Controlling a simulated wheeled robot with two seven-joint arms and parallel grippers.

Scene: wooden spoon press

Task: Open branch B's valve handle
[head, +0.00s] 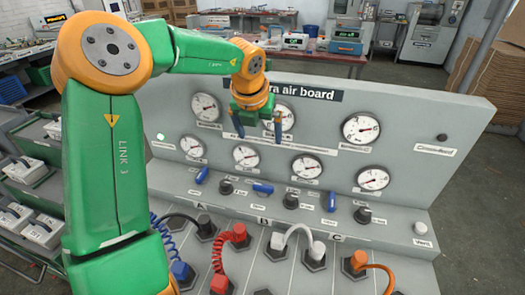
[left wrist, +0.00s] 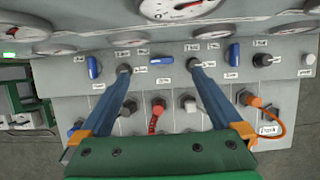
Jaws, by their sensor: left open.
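Three blue valve handles sit on the sloped panel of the grey air board. The middle one (head: 262,188), above the letter B, lies crosswise; it also shows in the left wrist view (left wrist: 162,60). The left handle (head: 201,175) and right handle (head: 332,202) stand lengthwise up the panel in the left wrist view. My left gripper (head: 258,133) is open and empty, in front of the gauges. In the left wrist view its blue fingers (left wrist: 160,69) point at the panel, with the middle handle between their tips in the picture. Contact is not visible. My right gripper is out of view.
Black knobs (head: 291,200) sit beside the handles. Gauges (head: 306,166) line the upright board. A workbench (head: 320,57) stands behind.

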